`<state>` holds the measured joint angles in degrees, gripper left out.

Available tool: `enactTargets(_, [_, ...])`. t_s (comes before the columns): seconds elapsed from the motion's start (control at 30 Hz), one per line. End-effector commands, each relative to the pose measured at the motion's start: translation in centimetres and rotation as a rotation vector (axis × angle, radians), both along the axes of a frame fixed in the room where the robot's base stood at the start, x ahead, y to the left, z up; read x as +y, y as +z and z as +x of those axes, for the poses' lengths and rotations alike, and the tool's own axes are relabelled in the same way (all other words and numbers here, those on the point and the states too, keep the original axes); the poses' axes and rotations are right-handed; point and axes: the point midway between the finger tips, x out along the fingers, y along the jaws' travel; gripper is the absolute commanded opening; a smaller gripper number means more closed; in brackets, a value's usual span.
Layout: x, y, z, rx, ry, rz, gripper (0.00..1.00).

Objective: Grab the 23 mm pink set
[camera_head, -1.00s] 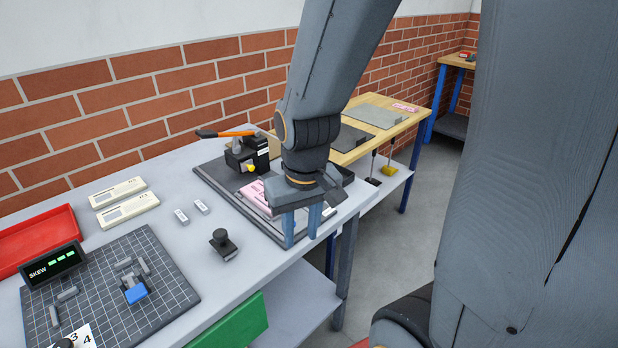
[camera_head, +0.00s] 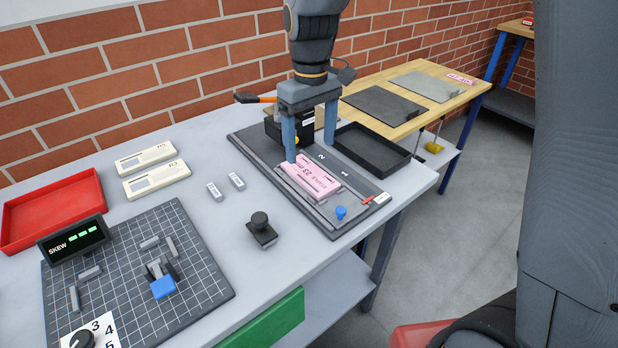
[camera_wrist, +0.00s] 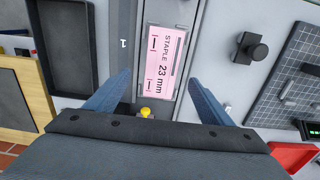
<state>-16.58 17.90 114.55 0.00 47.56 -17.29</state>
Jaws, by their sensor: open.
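The pink set (camera_head: 312,180) lies flat on a dark grey board on the table; it looks like a flat pink block with a printed face. In the wrist view the pink set (camera_wrist: 160,58) reads "STAPLE 23 mm" and lies in a narrow grey slot. My gripper (camera_head: 311,154) is open and empty, fingers pointing down, just behind the far end of the set. In the wrist view my gripper (camera_wrist: 164,82) has its blue fingers spread wide, one on either side of the line of the set. I see no contact with it.
A black tray (camera_head: 371,160) stands right of the board. A blue knob (camera_head: 341,212) and a red lever (camera_head: 368,200) sit at the board's near end. A black stamp-like knob (camera_head: 261,228) stands left.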

Motion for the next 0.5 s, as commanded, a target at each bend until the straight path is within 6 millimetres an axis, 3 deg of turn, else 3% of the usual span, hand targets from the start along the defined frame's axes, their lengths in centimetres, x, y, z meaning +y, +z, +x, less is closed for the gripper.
enactTargets(0.5, [0.3, -5.7, -0.5, 0.005, 0.004, -0.002, 0.75])
